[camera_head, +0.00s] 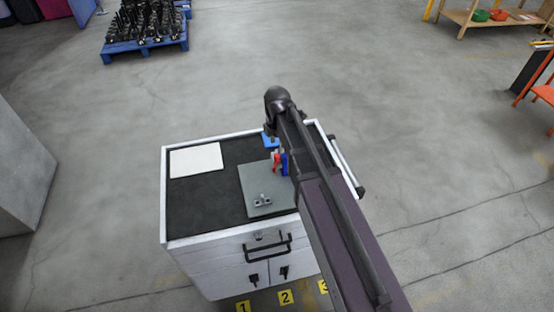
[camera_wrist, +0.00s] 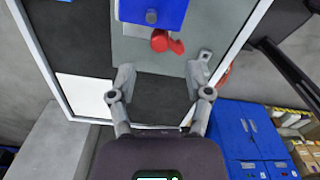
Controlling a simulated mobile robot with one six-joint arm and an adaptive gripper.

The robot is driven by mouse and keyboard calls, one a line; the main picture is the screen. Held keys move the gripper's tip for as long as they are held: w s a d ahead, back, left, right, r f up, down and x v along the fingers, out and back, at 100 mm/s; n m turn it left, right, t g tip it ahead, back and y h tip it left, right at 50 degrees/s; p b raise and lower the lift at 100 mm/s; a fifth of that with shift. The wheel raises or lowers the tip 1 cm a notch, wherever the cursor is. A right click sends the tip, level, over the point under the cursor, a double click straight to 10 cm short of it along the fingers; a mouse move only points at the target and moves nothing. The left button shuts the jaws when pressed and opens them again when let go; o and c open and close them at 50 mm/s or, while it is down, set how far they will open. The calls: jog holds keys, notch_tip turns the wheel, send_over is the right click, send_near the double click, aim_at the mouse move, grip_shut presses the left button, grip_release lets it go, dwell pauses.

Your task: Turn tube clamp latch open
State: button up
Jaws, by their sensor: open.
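A blue block (camera_wrist: 155,12) with a round grey knob shows at the top of the wrist view. A red lever (camera_wrist: 166,42), which looks like the clamp latch, sticks out below it over a grey-green plate (camera_wrist: 135,48). In the head view the red part (camera_head: 276,160) and blue part (camera_head: 284,166) show beside my arm, partly hidden by it. My gripper (camera_wrist: 160,82) is open and empty in the wrist view. Its fingers are spread wide, with the red lever ahead of the gap between them. No contact with the lever shows.
The plate lies on a dark-topped white cabinet (camera_head: 200,248). A small metal fitting (camera_head: 263,200) sits on the plate, and a white sheet (camera_head: 196,160) lies at the back left. Another blue item (camera_head: 271,141) is near the back edge. A blue pallet (camera_head: 145,47) stands far off.

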aim_at(277, 155)
jog(key=shift+f+b, duration=2.65)
jog(key=shift+f, duration=0.25)
grip_shut()
